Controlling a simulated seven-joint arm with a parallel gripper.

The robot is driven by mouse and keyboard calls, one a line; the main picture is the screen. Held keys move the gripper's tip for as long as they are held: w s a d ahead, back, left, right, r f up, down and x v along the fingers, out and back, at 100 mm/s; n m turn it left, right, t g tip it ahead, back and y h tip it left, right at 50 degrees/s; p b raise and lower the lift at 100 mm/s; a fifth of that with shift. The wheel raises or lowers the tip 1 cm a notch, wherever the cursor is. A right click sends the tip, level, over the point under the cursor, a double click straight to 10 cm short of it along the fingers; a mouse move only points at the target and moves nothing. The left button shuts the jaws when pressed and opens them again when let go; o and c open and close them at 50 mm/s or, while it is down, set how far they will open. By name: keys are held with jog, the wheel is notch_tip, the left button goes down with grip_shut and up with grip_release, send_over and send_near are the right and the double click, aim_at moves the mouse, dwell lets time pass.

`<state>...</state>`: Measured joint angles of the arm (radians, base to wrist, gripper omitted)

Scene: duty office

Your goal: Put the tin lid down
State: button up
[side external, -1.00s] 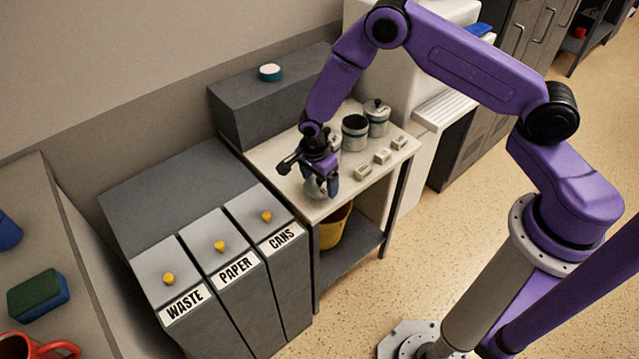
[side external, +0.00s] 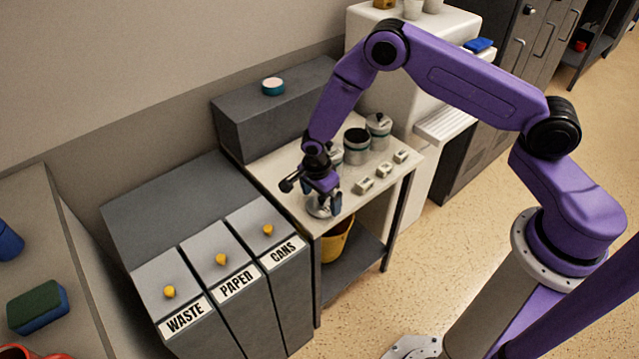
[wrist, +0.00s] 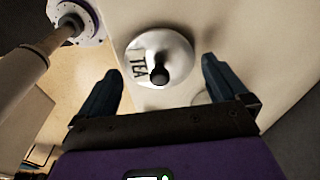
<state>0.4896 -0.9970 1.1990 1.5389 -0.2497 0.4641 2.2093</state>
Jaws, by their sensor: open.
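The tin lid (wrist: 178,52) is a pale round disc with a black knob and the word TEA. It lies near the front left corner of the counter top (side external: 275,178), and it also shows in the side view (side external: 318,210), partly hidden by my fingers. My gripper (wrist: 162,68) is open, with one finger on each side of the lid's knob and clear space between knob and fingers. In the side view my gripper (side external: 324,200) points down just over the lid.
Tins stand behind my gripper: a dark-topped one (side external: 356,147) and a lidded one (side external: 377,126). Three small pale blocks (side external: 383,170) lie along the front edge. Bins (side external: 235,260) stand left; a grey box (side external: 270,115) is at the back. A yellow bucket (side external: 337,243) sits below.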

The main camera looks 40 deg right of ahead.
aim_at(317, 207)
jog(key=s+a+r+n, duration=0.1)
jog(key=s+r+n, duration=0.2)
jog(key=r, duration=0.6)
jog(key=s+a+r+n, duration=0.2)
jog(key=r, duration=0.7)
jog(key=s+d+r+n, duration=0.3)
jog(key=s+r+n, duration=0.1)
jog(key=s+n, duration=0.4)
jog(key=s+d+r+n+y, duration=0.1)
jog(key=s+d+r+n, duration=0.2)
jog(key=s+n, duration=0.5)
jog(key=s+d+r+n, duration=0.3)
jog(key=s+r+n, duration=0.2)
jog(key=s+n, duration=0.3)
jog(key=s, duration=0.2)
jog(key=shift+s+r+y, duration=0.2)
jog(key=shift+s+y, duration=0.15)
jog(key=shift+y, duration=0.05)
